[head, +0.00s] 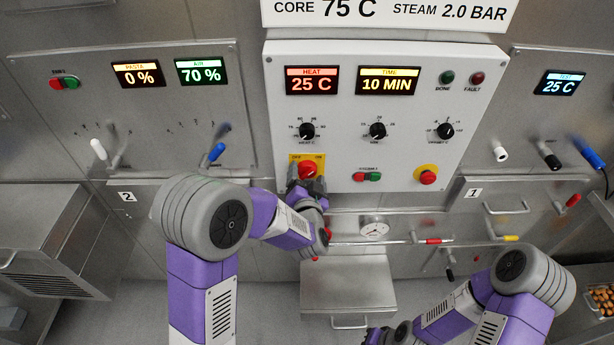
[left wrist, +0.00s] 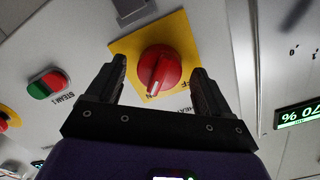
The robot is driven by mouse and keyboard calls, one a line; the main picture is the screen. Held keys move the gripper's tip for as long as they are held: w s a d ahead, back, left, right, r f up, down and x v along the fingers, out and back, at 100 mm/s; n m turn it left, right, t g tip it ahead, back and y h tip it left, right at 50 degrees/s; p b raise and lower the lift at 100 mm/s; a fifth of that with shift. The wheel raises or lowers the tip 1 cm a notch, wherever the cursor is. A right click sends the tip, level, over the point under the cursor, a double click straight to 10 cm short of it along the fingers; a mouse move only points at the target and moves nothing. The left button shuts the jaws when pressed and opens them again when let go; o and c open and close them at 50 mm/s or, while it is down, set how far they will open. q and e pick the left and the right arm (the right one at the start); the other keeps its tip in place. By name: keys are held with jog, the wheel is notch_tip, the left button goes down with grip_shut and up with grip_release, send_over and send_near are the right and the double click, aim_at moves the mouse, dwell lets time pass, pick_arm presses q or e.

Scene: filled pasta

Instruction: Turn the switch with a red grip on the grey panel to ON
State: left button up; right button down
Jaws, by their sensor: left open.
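The switch with a red grip (head: 308,170) sits on a yellow plate low on the left of the light grey middle panel (head: 400,205). In the left wrist view the red grip (left wrist: 163,66) shows large, with a white mark pointing towards the bottom of that picture. Part of an OFF label shows beside it; the rest is hidden. My left gripper (head: 308,186) is just below the switch. In the left wrist view its open fingers (left wrist: 158,72) stand on either side of the grip, with gaps visible. My right gripper (head: 376,336) is at the bottom edge, partly cut off.
A red and green button pair (head: 367,176) and a red emergency button (head: 427,177) are right of the switch. Black dials (head: 377,131) are above. A steel box (head: 348,280), a gauge (head: 374,229) and pipes with coloured handles lie below.

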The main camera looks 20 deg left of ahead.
pick_arm(q)
jog(key=f+v, duration=0.1)
jog(key=v, duration=0.6)
jog(key=shift+s+r, duration=0.15)
jog(key=shift+r, duration=0.4)
jog(key=shift+d+f, duration=0.1)
jog(key=s+f+n+g+h, duration=0.1)
jog(key=s+f+g+h, duration=0.2)
jog(key=f, duration=0.8)
jog(key=s+f+n+g+h, duration=0.15)
jog(key=f+g, duration=0.35)
jog(key=f, duration=0.6)
jog(key=s+d+f+n+g+h, duration=0.1)
jog(key=s+f+n+g+h, duration=0.1)
jog(key=s+f, duration=0.3)
jog(key=s+d+f+n+g+h, duration=0.2)
jog(key=s+f+g, duration=0.3)
jog(key=s, duration=0.6)
jog(key=shift+x, duration=0.9)
jog(key=shift+s+d+g, duration=0.15)
jog(key=shift+s+g, duration=0.15)
jog(key=shift+s, duration=0.2)
jog(key=shift+c, duration=0.3)
